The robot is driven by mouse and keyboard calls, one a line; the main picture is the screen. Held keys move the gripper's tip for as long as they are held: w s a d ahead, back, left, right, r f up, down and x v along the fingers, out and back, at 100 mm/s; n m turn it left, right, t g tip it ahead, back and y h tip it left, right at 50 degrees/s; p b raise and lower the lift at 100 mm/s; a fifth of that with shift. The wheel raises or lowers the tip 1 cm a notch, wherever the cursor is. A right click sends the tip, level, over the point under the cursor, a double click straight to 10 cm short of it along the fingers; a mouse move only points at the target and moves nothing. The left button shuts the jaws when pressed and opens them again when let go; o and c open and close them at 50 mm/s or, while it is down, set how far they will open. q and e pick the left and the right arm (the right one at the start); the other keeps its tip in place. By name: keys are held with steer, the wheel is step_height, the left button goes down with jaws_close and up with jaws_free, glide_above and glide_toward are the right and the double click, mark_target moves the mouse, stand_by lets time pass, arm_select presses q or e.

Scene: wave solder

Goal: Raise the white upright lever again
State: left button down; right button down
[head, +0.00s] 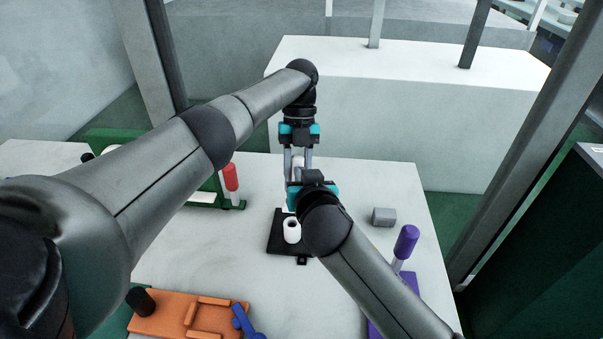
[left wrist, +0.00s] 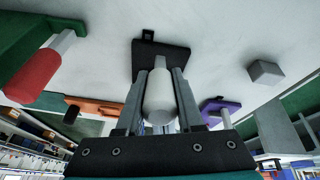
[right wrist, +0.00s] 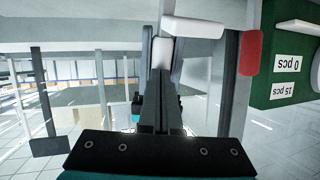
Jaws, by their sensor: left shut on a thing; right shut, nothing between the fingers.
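A red-handled green fixture (head: 231,180) stands left, an orange fixture (head: 170,318) front left, and a purple-handled lever (head: 405,242) right. A grey block (head: 384,216) lies right of the black plate. A large white box (head: 400,110) stands behind the table. Both arms are close together.

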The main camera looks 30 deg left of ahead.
stand_by(0.5)
arm_select(q)
steer(key=shift+s+d+r, duration=0.1)
steer(key=shift+d+r, duration=0.05)
steer(key=shift+d, duration=0.15)
steer(key=shift+a, duration=0.1)
steer(key=c, duration=1)
jaws_free()
steer(key=o, duration=0.5)
steer(key=shift+a, duration=0.2)
steer(key=shift+c, duration=0.2)
